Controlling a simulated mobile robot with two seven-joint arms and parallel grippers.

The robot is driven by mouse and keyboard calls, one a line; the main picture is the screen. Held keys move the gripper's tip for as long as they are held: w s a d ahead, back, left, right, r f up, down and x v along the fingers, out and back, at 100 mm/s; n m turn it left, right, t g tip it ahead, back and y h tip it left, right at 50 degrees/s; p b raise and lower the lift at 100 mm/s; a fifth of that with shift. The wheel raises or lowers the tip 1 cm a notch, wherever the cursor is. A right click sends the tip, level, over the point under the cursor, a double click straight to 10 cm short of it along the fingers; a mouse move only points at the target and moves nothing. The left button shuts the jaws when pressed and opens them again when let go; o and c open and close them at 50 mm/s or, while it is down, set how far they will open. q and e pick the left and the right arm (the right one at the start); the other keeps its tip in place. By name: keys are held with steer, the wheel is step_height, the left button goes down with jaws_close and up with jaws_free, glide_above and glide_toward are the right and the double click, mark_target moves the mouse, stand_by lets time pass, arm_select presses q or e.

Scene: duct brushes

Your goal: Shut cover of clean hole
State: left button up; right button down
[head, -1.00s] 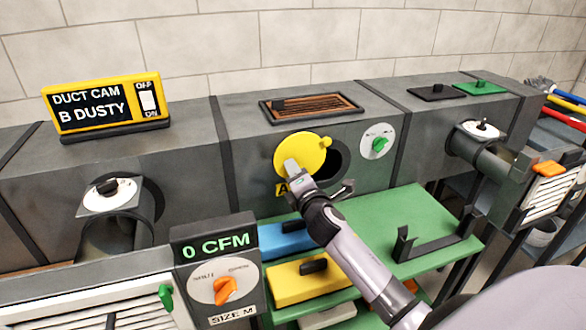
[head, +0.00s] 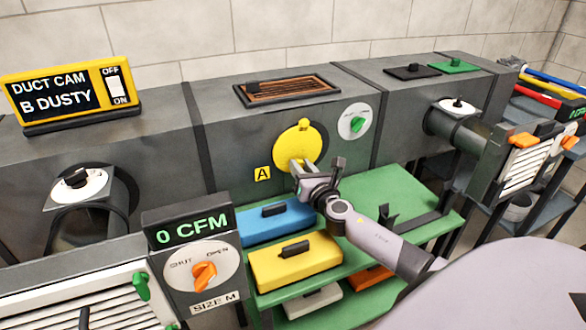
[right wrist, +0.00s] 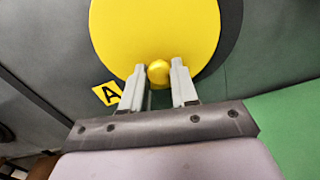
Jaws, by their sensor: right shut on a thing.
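The round yellow cover (head: 297,142) is on the front of the grey duct, beside the yellow A label (head: 262,174). It hangs over the hole, with a small yellow stub at its top. In the right wrist view, the cover (right wrist: 150,28) has a dark band along its right edge; I cannot tell whether this is open hole or rim. My right gripper (head: 299,168) is at the cover's lower part. Its fingers (right wrist: 159,82) are shut on the round yellow knob (right wrist: 159,70). My left gripper is out of view.
A green shelf (head: 420,215) lies below the duct, with blue (head: 275,221) and yellow (head: 295,261) handled blocks near my right arm. A green-knobbed dial (head: 357,121) is right of the cover. The 0 CFM box (head: 190,230) stands at the front left.

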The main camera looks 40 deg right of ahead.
steer(key=shift+s+d+n, duration=0.25)
steer(key=shift+d+n, duration=0.9)
steer(key=shift+n, duration=0.05)
steer(key=shift+d, duration=0.1)
steer(key=c, duration=0.9)
jaws_free()
steer(key=shift+o, duration=0.2)
steer(key=shift+s+f, duration=0.1)
steer(key=shift+s, duration=0.05)
steer(key=v, duration=0.7)
steer(key=shift+p, duration=0.4)
